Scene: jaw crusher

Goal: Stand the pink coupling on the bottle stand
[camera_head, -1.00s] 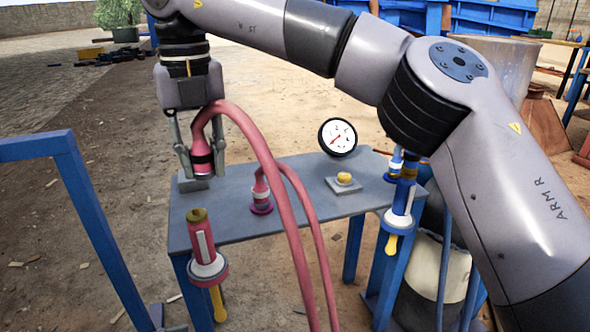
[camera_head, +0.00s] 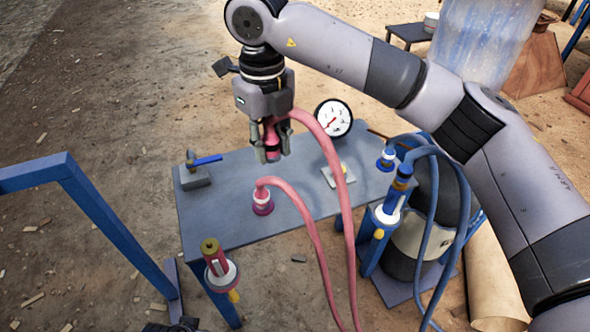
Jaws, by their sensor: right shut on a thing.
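My right gripper (camera_head: 273,152) is shut on the pink coupling (camera_head: 271,142) at the end of a pink hose. It holds the coupling roughly upright, apparently above the back of the grey table (camera_head: 225,222). A second pink hose end (camera_head: 263,198) stands on a dark pink round base on the table. A red fitting with a yellow top (camera_head: 214,258) and white collar is at the table's front left corner. A grey block (camera_head: 194,178) with a small blue-handled part is at the table's left. I cannot tell which of these is the bottle stand.
Blue couplings and hoses (camera_head: 433,152) crowd the right end. A blue frame (camera_head: 105,215) stands at the left. The table's front middle is clear.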

